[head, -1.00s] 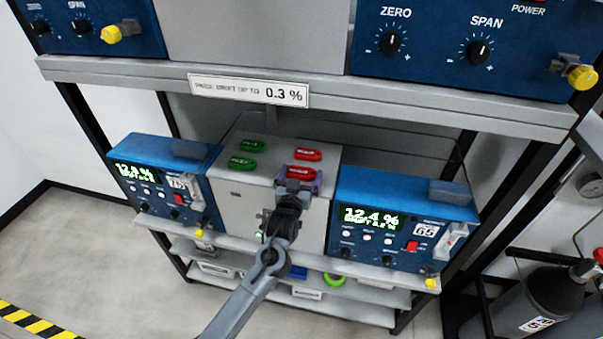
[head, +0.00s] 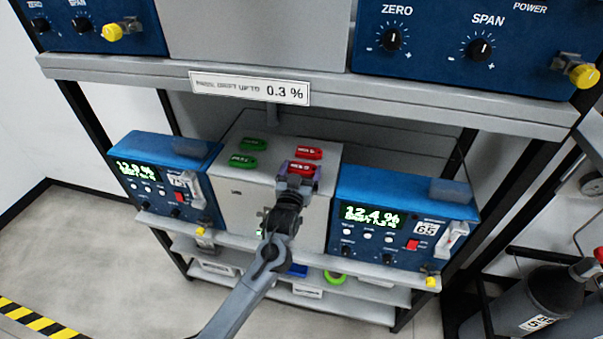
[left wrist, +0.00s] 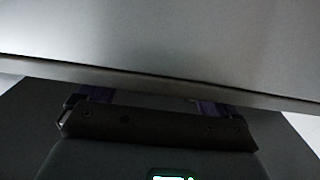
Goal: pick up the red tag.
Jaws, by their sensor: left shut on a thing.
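Two red tags are on the right half of the grey box top (head: 266,131) in the head view. The far red tag (head: 309,153) lies free. The near red tag (head: 302,167) is between the purple-edged fingers of my left gripper (head: 301,172), which is shut on it. I cannot tell whether this tag is touching the box top or just above it. In the left wrist view, the dark gripper body and parts of its purple fingers show; the tag is hidden there. My right gripper is not in view.
Two green tags (head: 243,161) lie on the left half of the box top. Blue analysers with displays stand left (head: 190,147) and right (head: 408,190) of the box. A shelf edge with a drift label (head: 250,88) overhangs behind. A gas cylinder (head: 513,300) stands at right.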

